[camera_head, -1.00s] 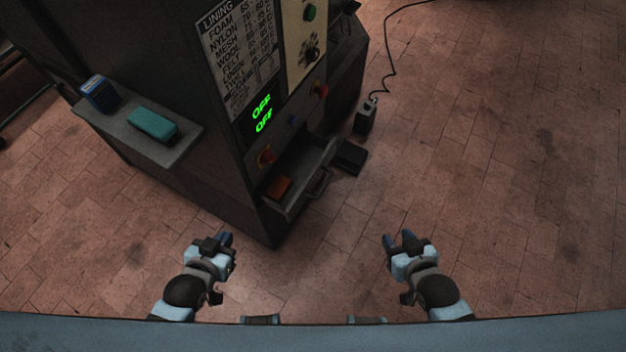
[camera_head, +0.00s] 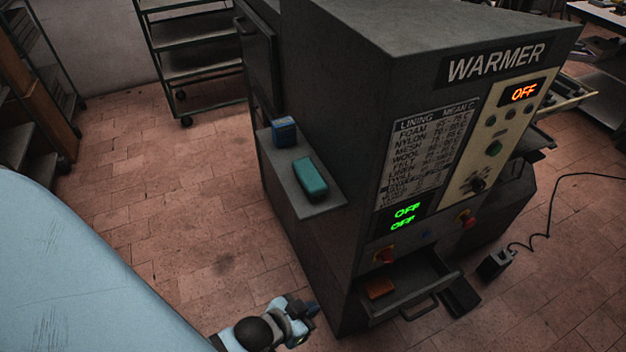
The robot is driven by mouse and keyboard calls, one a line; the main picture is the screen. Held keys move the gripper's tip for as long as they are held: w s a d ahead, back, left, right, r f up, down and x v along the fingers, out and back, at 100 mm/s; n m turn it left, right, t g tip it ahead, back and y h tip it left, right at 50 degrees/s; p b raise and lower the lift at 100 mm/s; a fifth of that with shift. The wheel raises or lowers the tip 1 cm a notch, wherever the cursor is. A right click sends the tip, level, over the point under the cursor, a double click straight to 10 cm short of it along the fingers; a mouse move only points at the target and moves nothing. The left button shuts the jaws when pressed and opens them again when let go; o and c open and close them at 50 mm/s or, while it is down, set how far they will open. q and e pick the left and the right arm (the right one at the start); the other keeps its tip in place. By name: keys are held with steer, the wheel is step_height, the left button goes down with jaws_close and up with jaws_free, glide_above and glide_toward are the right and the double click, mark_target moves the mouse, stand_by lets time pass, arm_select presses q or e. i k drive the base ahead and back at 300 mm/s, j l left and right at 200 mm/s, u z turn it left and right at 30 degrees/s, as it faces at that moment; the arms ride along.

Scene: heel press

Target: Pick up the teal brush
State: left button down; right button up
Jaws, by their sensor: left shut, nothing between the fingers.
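The teal brush (camera_head: 310,178) is a rounded teal block lying on the grey side shelf (camera_head: 316,207) of the warmer machine. My left gripper (camera_head: 312,309) is at the bottom of the picture, in front of the machine's lower front corner. It is well below the brush in the picture and apart from it. It is shut and empty. My right gripper is out of view.
A blue box-like item (camera_head: 284,131) stands behind the brush on the same shelf. The dark warmer (camera_head: 340,110) has an open drawer (camera_head: 412,297) with an orange-brown block (camera_head: 380,288). A shelf rack (camera_head: 195,65) stands at the back. Floor left of the machine is clear.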

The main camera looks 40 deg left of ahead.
mark_target(314, 184)
steer(key=j, duration=0.5)
steer(key=k+j+z, duration=0.15)
steer(key=j, duration=0.9)
steer(key=j+z, duration=0.1)
steer(key=j, duration=0.4)
steer(key=k+j+z, duration=0.1)
steer(key=j, duration=0.45)
steer(key=k, duration=0.05)
